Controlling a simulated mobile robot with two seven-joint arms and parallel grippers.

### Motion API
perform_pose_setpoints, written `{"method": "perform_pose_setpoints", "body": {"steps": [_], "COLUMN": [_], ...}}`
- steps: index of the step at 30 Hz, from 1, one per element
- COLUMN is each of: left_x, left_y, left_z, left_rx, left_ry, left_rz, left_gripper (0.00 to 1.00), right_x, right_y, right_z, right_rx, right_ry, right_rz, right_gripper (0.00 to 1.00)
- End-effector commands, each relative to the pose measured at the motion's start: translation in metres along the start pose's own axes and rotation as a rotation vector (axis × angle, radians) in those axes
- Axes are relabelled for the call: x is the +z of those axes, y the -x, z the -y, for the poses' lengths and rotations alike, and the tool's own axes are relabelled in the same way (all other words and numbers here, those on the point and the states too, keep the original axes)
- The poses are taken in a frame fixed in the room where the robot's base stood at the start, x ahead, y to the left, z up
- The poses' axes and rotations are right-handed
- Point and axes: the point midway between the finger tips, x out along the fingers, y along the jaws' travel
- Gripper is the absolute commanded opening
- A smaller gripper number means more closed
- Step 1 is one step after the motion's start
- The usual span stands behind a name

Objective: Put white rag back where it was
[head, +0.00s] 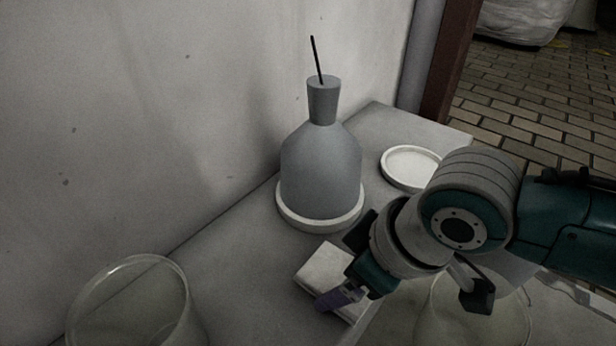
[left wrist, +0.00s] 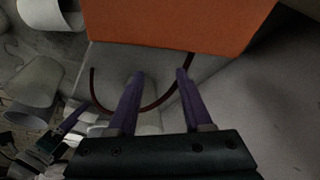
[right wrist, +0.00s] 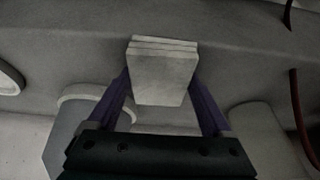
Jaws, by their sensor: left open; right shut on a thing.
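The white rag (head: 326,266) is a folded, layered pad in front of the grey bottle in the head view. My right gripper (head: 342,294) is shut on it, with a purple finger over its near side. In the right wrist view the rag (right wrist: 163,76) sits between the two purple fingers. I cannot tell whether the rag touches the grey surface below. My left gripper (left wrist: 160,76) shows only in its own wrist view, open with nothing between its fingers.
A grey bottle (head: 321,170) with a thin black stick stands on a round white base (head: 291,216) by the wall. A white saucer (head: 409,168) lies behind my right arm. A clear vessel (head: 130,290) stands front left. An orange block (left wrist: 180,25) is ahead of my left gripper.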

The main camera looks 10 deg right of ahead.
Motion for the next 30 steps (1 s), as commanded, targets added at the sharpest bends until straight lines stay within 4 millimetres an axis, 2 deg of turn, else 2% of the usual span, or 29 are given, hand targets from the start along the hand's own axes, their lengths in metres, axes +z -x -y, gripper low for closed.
{"method": "perform_pose_setpoints", "body": {"steps": [10,11,15,23,26,30], "left_x": [0.0,0.0,0.0,0.0,-0.003,-0.01], "left_y": [-0.001,0.0,0.0,0.002,0.011,0.035], "left_z": [0.001,0.001,0.002,0.003,0.003,0.004], "left_rx": [-0.003,-0.004,-0.006,-0.008,-0.008,-0.007], "left_ry": [-0.004,-0.005,-0.008,-0.01,-0.01,-0.009], "left_rz": [0.0,0.001,0.001,0.001,0.002,0.001], "left_gripper": [0.5,0.5,0.5,0.5,0.5,0.5], "right_x": [0.001,0.001,0.001,-0.001,-0.002,-0.004], "right_y": [-0.003,-0.002,-0.002,0.001,0.012,0.039], "right_z": [0.0,0.0,0.0,0.0,0.0,0.0], "right_rx": [0.0,0.0,0.0,0.0,0.0,0.0], "right_ry": [0.0,0.0,0.0,0.001,0.001,0.001], "right_rz": [-0.001,-0.001,-0.001,-0.001,0.0,0.001], "right_gripper": [0.4,0.86,1.0,1.0,1.0,1.0]}}
